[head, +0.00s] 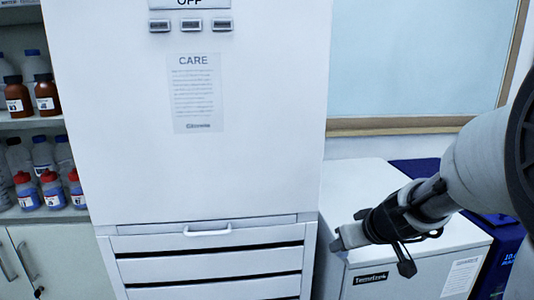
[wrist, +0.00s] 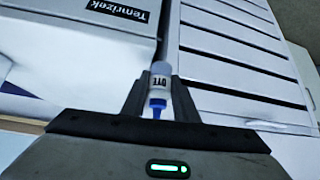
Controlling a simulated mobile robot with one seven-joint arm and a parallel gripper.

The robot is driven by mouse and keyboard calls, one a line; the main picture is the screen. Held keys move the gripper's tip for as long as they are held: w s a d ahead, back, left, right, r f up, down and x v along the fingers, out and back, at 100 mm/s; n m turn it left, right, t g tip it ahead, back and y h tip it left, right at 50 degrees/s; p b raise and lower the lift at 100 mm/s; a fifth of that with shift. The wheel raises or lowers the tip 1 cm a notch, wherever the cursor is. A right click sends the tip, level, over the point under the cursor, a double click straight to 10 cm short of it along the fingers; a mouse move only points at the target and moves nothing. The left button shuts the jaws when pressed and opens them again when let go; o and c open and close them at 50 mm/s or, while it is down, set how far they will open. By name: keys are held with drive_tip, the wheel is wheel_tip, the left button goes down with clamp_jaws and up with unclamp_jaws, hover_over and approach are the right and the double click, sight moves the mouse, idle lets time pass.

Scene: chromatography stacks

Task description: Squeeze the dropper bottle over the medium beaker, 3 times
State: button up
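The dropper bottle (wrist: 160,83) is small and whitish with dark lettering and a blue cap; in the wrist view it sits between the two fingers of my gripper (wrist: 159,98). Both fingers appear to press on its sides, and the blue cap points toward the gripper's body. The medium beaker is in neither view.
A tall white cabinet (head: 195,120) with a handle and slatted front fills the middle. The Temrizek unit (head: 385,275) stands right of it. Shelves at the left hold brown bottles (head: 47,97) and red-capped blue bottles (head: 52,190). A blue device (head: 508,258) is at the far right.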

drive_tip(key=a, duration=0.5)
drive_tip(key=shift+w+f, duration=0.3)
